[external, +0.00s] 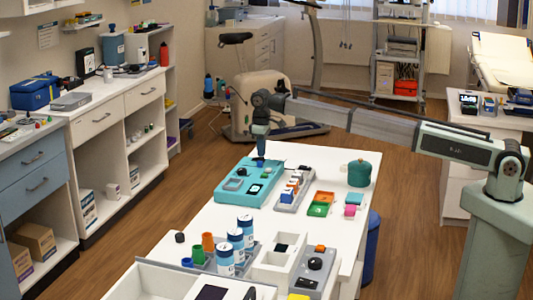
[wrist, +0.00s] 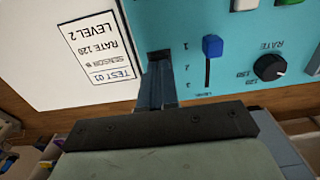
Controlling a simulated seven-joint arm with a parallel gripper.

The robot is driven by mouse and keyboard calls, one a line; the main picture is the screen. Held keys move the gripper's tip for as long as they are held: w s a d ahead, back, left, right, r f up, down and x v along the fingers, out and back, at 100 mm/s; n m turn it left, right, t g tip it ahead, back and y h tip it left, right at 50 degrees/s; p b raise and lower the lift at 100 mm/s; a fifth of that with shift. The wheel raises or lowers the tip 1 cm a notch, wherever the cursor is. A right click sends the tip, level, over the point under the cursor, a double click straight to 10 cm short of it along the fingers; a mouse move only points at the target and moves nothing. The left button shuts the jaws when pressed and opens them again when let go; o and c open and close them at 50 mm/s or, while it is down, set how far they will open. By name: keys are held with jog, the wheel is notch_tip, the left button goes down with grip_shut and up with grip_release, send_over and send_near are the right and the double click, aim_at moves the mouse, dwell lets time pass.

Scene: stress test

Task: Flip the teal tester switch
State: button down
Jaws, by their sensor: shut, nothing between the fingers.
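The teal tester (external: 234,190) lies at the far left end of the white table. In the wrist view its teal panel (wrist: 190,15) carries a blue slider handle (wrist: 212,47) in a dark slot, at the 1 end of a level scale. A black rate knob (wrist: 268,67) and green and white buttons (wrist: 243,4) are beside it. My gripper (external: 260,160) points down over the tester. In the wrist view its fingertips (wrist: 159,56) are shut and empty, left of the blue handle and apart from it. I cannot tell whether they touch the panel.
A white card (wrist: 92,45) reading TEST 03, RATE 120, LEVEL 2 lies left of the panel. A grey tray (external: 287,203) with small blocks, a green-and-orange tray (external: 320,205) and a teal pot (external: 359,173) stand nearby. Cans (external: 236,245) stand toward the front.

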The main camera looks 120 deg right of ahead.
jog(key=shift+f, duration=0.6)
dwell(0.4)
jog(key=shift+r, duration=3.55)
